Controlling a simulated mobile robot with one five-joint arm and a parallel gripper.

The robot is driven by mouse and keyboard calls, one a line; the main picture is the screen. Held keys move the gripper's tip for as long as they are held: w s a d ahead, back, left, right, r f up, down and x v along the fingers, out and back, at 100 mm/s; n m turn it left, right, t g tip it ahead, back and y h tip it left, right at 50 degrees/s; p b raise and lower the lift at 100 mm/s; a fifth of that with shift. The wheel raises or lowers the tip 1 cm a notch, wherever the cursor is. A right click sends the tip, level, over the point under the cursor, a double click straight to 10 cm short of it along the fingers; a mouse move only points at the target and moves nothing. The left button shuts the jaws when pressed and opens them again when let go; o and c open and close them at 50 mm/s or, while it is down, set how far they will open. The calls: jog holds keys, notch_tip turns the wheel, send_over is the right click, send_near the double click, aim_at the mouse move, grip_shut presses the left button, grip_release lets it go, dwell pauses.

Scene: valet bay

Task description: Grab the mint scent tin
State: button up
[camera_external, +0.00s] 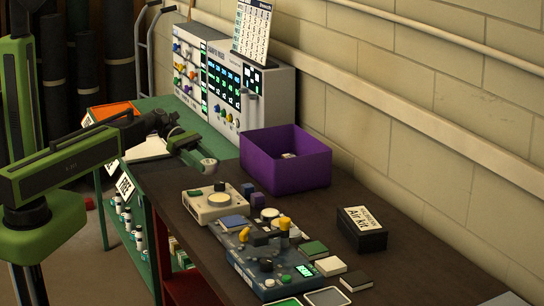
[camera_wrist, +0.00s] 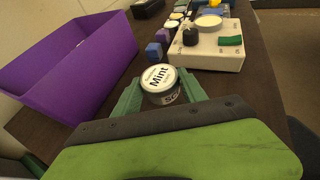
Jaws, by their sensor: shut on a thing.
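The mint scent tin (camera_wrist: 159,79) is a small round tin with a white lid reading "Mint", seen in the wrist view. My gripper (camera_wrist: 160,92) is shut on it, with one green finger on each side.
A purple bin (camera_external: 285,175) stands beside the gripper. A cream device with a round dial (camera_external: 212,204) is close by. Beyond are a blue control box (camera_external: 262,270) and a black "Air kit" box (camera_external: 361,231). A grey panel machine (camera_external: 240,90) stands at the back on the green bench.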

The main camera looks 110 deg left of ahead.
jog(key=w+d+r+p, duration=0.4)
jog(key=d+r+p, duration=0.1)
jog(key=d, duration=0.5)
jog(key=shift+w+d+r+p, duration=0.2)
jog(key=shift+d+r+p, duration=0.1)
jog(key=shift+r, duration=0.5)
